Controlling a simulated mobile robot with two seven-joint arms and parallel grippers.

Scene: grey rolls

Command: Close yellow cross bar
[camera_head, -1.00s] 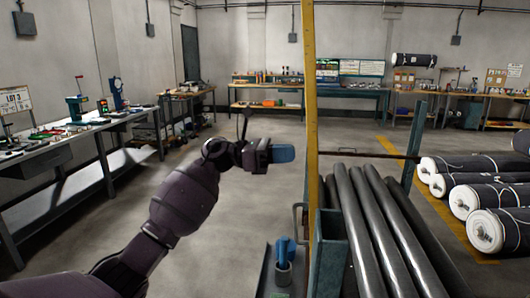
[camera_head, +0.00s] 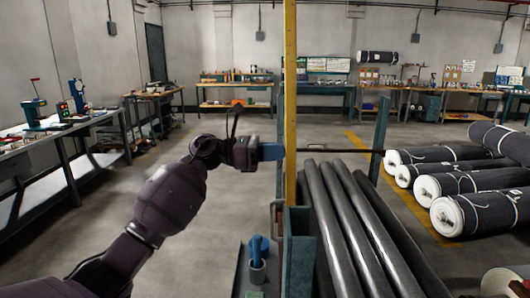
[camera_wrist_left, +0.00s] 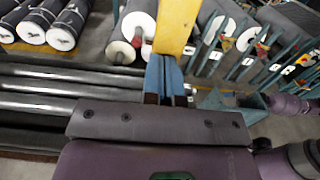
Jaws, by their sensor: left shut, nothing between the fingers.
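The yellow cross bar (camera_head: 290,90) stands upright in the head view, rising past the top edge at the near end of the rack holding long dark rolls. My left gripper (camera_head: 272,151) is shut with nothing between its blue fingers. Its fingertips are at the left side of the bar, touching or almost touching it. In the left wrist view, the blue fingers (camera_wrist_left: 165,75) point at the yellow bar (camera_wrist_left: 175,25), just beyond their tips. I cannot tell whether there is contact. My right gripper is not in view.
Several dark rolls (camera_head: 357,220) lie in the rack between blue-green posts (camera_head: 379,138). White-ended rolls (camera_head: 470,200) lie on the floor at the right. A blue-handled part (camera_head: 257,252) stands on the rack's near base. Workbenches (camera_head: 60,140) line the left; open floor lies between.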

